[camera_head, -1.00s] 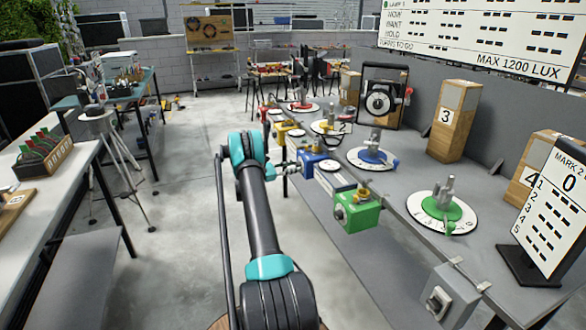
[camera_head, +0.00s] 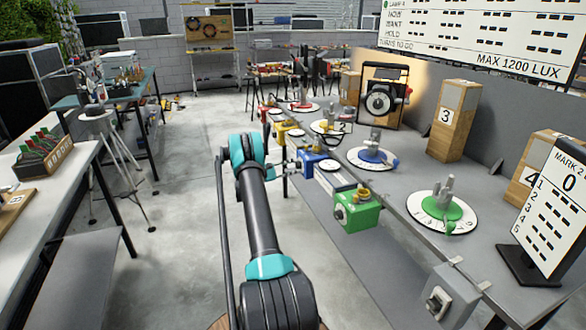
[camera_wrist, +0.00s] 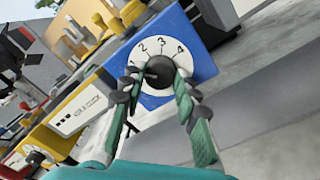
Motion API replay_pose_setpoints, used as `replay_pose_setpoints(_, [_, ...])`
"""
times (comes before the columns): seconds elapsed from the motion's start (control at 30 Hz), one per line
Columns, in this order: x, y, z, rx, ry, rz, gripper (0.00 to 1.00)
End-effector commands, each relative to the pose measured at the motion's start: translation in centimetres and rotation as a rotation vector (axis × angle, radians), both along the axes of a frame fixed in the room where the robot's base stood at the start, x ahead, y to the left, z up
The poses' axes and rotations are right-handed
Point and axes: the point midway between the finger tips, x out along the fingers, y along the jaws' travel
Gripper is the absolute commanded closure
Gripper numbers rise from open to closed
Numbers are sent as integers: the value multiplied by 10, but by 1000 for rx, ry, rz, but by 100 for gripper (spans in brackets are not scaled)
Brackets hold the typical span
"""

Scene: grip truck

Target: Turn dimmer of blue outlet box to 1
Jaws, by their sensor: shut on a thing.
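The blue outlet box (camera_head: 314,161) is at the near edge of the right-hand bench, between the yellow and green boxes. In the wrist view, its blue front (camera_wrist: 205,65) carries a round white dial (camera_wrist: 160,42) marked 1 to 4. A black dimmer knob (camera_wrist: 158,77) sits at the dial's centre. My gripper (camera_wrist: 157,80) is shut on this knob, one finger on each side. The fingers hide part of the knob and dial, and I cannot tell which number it points to. In the head view, my gripper (camera_head: 284,169) meets the box's left side.
The green box (camera_head: 357,211) stands nearer me, and a yellow box (camera_head: 287,133) stands beyond. Turntables with blue (camera_head: 372,157) and green (camera_head: 441,208) discs sit on the bench (camera_head: 400,235).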

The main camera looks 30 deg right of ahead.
Motion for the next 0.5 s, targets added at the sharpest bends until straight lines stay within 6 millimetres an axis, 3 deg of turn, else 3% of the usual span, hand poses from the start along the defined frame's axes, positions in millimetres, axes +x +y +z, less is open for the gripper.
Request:
replay_pose_setpoints(0.4, [0,1,-1,0,-7,-1,98])
replay_pose_setpoints(0.43, [0,1,-1,0,-7,-1,66])
replay_pose_setpoints(0.5, [0,1,-1,0,-7,-1,57])
